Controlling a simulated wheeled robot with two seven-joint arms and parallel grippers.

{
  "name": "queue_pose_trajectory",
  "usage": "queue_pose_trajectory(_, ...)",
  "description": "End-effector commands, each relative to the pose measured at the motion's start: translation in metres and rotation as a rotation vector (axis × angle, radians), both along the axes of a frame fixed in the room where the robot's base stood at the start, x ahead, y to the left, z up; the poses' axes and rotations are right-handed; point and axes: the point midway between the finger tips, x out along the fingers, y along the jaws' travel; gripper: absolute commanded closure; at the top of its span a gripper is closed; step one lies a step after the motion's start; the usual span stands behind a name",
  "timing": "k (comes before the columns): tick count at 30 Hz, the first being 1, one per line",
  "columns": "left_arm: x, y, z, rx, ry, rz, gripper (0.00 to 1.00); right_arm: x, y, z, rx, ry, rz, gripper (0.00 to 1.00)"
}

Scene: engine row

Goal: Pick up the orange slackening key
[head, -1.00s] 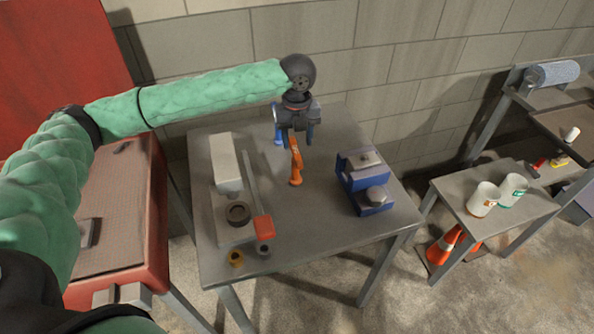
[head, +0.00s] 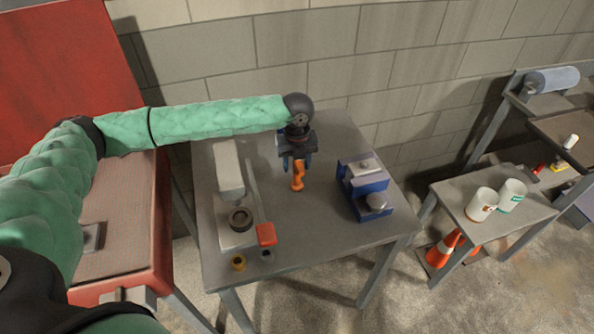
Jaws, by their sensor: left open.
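The orange slackening key (head: 298,178) stands out on the grey table (head: 310,226), near its middle. Its upper end is hidden by my left gripper (head: 297,164). My right gripper is not in view.
A blue vise-like block (head: 364,190) stands to the right of the key. A grey fixture (head: 229,172) with a red-ended lever (head: 266,234) stands to the left. The table's front middle is clear.

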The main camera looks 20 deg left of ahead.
Motion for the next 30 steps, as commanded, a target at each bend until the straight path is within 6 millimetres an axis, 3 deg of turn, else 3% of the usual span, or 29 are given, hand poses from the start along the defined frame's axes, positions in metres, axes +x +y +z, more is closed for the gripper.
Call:
queue_pose_trajectory(10, -0.0001, -0.0003, -0.0055, 0.000, -0.001, -0.001, 0.53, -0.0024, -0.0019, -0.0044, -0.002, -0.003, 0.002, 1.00)
queue_pose_trajectory(18, -0.0001, -0.0003, -0.0053, 0.000, -0.001, -0.001, 1.00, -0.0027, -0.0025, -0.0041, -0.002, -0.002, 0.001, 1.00)
queue_pose_trajectory(30, 0.0006, -0.0003, -0.0003, -0.001, -0.003, -0.001, 1.00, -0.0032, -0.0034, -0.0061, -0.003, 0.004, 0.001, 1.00)
